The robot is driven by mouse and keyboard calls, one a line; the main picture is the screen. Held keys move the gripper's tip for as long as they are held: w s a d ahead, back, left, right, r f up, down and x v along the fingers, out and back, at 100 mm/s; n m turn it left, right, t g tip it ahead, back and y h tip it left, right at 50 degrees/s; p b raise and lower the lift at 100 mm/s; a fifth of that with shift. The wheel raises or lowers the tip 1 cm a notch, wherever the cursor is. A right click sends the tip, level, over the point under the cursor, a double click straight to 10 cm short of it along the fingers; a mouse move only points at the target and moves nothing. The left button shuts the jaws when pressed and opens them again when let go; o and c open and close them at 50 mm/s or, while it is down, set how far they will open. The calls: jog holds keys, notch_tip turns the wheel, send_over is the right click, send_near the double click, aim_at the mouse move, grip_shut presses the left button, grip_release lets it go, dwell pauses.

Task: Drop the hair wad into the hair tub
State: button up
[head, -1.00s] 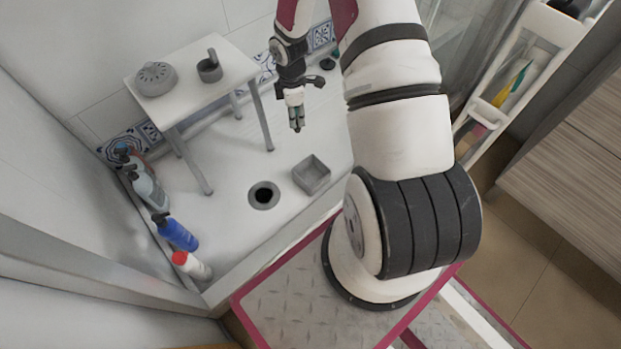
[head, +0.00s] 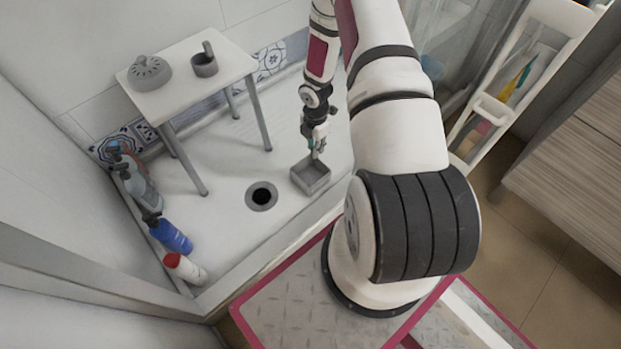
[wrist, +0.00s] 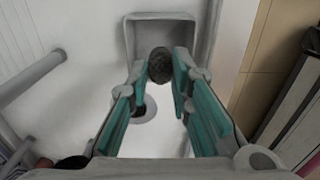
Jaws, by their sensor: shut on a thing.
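The hair wad (wrist: 160,65) is a dark, rounded clump between the teal fingertips of my gripper (wrist: 160,72) in the wrist view. My gripper is shut on it. The hair tub (wrist: 133,45) is a grey, open square box; in that view the wad overlaps its near part. In the head view the tub (head: 311,186) sits on the white shower floor, and my gripper (head: 316,154) points down at its far side, low over it. The wad cannot be made out in the head view, and the exact height above the tub is unclear.
A drain (head: 261,195) with a grey ring lies left of the tub. A white stool (head: 180,98) holds a round grey lidded piece (head: 149,73) and a grey cup (head: 205,63). Several bottles, including a blue one (head: 171,236), line the left wall.

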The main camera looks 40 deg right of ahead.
notch_tip(320, 180, down, 2)
jog(key=shift+f+b, duration=0.1)
jog(key=shift+b, duration=0.45)
jog(key=o, duration=0.8)
notch_tip(320, 180, up, 12)
jog(key=shift+r, duration=0.15)
